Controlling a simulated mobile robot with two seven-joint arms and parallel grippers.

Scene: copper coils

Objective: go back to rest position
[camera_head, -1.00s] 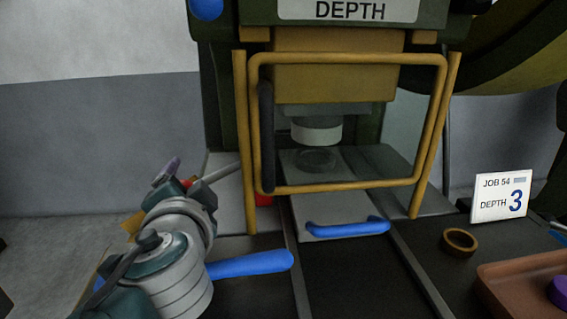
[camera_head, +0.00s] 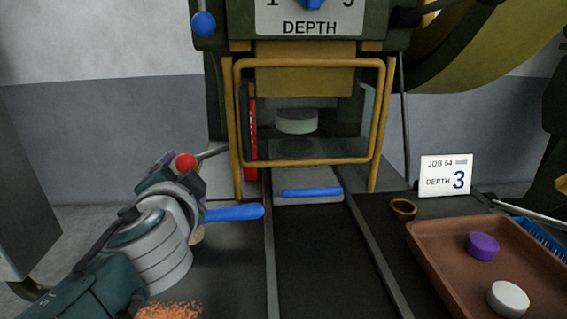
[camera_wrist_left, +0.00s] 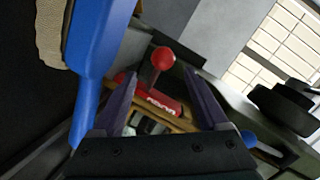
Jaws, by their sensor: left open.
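My left gripper (camera_wrist_left: 162,88) is open in the left wrist view, with its two purple-grey fingers apart and nothing held between them. Beyond and between the fingers are a red ball knob (camera_wrist_left: 162,57) and a red part with white lettering (camera_wrist_left: 152,97). In the head view my left arm is at the lower left, and its wrist hides most of the gripper. The red knob (camera_head: 186,161) shows just beyond the wrist on a grey rod. A blue handle (camera_head: 235,212) lies just right of the wrist. My right gripper is not in view.
The press stands behind its yellow guard frame (camera_head: 308,161), with a blue-handled slide (camera_head: 312,193) below. A card reading DEPTH 3 (camera_head: 445,176), a copper ring (camera_head: 403,208) and a brown tray (camera_head: 440,262) with purple and white discs are at right. The middle bench is clear.

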